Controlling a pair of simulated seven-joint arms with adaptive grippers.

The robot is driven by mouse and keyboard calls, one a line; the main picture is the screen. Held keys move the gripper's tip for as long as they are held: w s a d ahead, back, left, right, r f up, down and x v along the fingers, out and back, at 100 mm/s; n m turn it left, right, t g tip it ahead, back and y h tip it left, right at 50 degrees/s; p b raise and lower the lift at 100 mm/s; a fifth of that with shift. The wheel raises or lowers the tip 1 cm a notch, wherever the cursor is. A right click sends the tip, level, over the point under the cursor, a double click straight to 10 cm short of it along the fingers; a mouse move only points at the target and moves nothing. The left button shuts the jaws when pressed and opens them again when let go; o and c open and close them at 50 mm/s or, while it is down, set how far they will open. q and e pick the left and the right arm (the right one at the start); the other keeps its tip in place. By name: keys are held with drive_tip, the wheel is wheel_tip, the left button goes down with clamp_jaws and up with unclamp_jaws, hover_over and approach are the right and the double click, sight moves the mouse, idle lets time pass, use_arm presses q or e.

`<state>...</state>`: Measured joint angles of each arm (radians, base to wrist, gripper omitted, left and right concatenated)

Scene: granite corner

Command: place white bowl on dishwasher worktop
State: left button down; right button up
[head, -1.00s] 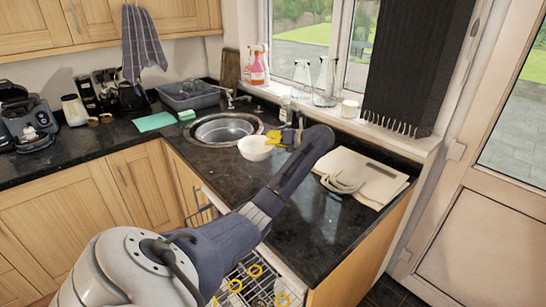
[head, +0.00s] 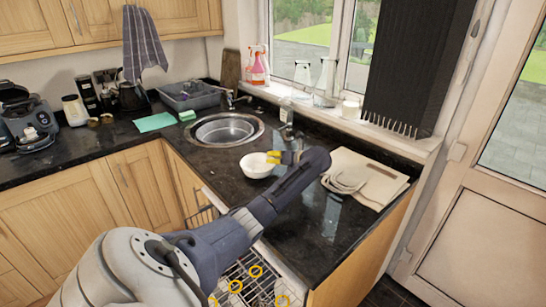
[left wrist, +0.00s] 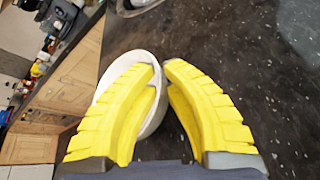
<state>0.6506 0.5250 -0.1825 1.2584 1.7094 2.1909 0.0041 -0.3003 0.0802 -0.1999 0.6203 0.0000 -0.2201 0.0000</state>
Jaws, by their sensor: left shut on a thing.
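The white bowl (head: 255,166) is upright at or just above the dark speckled worktop (head: 310,240), to the right of and nearer than the sink. I cannot tell whether its base touches the surface. My left gripper (head: 273,157) reaches in from the lower left and is shut on the bowl's right rim. In the left wrist view, the yellow fingers (left wrist: 160,82) pinch the rim, and the white bowl (left wrist: 128,60) is partly hidden behind the left finger. My right gripper is not in view.
The round steel sink (head: 226,130) lies behind the bowl. A tap (head: 286,118) stands near the window. A cream cloth (head: 365,178) lies to the right on the worktop. Below the front edge, the dishwasher rack (head: 255,280) is exposed.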

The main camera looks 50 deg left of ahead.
use_arm(q)
drive_tip(key=shift+f, duration=0.1)
drive_tip(key=c, duration=1.5)
unclamp_jaws()
drive_tip(key=shift+v, duration=3.85)
